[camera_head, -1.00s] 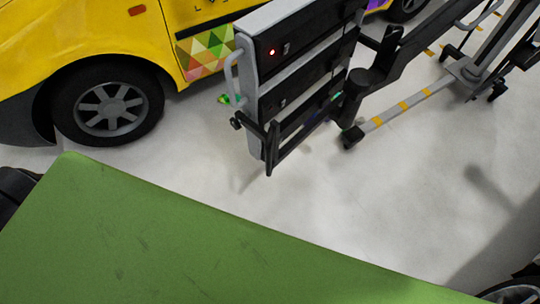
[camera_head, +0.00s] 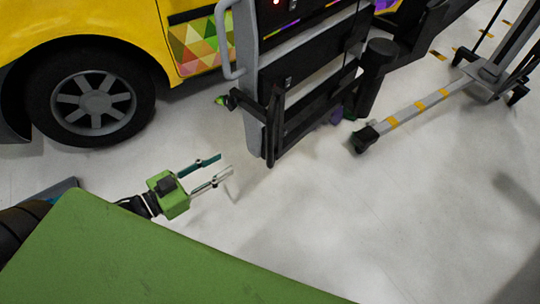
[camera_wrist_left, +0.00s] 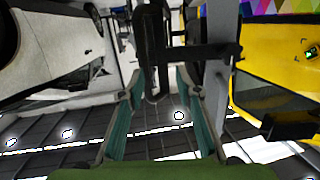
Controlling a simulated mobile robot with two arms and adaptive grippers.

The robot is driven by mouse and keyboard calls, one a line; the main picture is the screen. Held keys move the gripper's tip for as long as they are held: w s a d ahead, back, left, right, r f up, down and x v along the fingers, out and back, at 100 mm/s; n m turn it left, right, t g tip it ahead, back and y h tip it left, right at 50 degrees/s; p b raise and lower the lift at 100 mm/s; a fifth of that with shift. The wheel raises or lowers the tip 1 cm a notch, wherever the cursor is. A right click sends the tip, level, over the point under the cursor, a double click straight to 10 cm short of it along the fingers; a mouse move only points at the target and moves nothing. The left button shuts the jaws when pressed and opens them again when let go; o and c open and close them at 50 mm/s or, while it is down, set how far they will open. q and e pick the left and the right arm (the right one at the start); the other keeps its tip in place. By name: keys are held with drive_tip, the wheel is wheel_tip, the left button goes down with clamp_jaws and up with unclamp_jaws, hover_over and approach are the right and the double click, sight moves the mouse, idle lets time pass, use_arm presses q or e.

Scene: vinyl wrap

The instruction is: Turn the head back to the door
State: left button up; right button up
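The yellow vehicle (camera_head: 75,28) fills the upper left of the head view, with its dark front wheel (camera_head: 92,100). The lower part of its side door shows a coloured triangle pattern (camera_head: 200,45); the upper part of the door is out of the head view. The vehicle also shows upside down at the right of the left wrist view (camera_wrist_left: 285,70). My left gripper (camera_head: 224,164) is open and empty above the floor, apart from the vehicle and right of its wheel. Its two spread fingers (camera_wrist_left: 160,75) show in the wrist view. My right gripper is out of view.
A grey and black equipment stand (camera_head: 285,100) with a side handle stands close beside the vehicle. A grey floor leg with yellow marks (camera_head: 430,103) extends at the upper right. The pale floor (camera_head: 340,215) in the middle and lower right is clear.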

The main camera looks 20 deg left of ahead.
sight(270, 139)
use_arm(q)
drive_tip(key=shift+w+d+r+m+h+b, duration=0.15)
drive_tip(key=shift+w+d+r+h+b, duration=0.35)
drive_tip(key=shift+w+d, duration=1.25)
drive_tip(key=shift+w+d+r+m+h+b, duration=0.1)
drive_tip(key=shift+w+d+r+h+b, duration=0.4)
drive_tip(key=shift+w+d, duration=1.3)
drive_tip(key=shift+w+d+r+m+h+b, duration=0.2)
drive_tip(key=shift+w+d+r+b, duration=0.55)
drive_tip(key=shift+w+d, duration=1)
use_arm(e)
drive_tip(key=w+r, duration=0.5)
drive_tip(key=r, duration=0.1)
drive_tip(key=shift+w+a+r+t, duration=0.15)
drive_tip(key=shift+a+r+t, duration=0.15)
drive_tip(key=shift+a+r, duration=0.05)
use_arm(q)
drive_tip(key=shift+r, duration=0.1)
clamp_jaws()
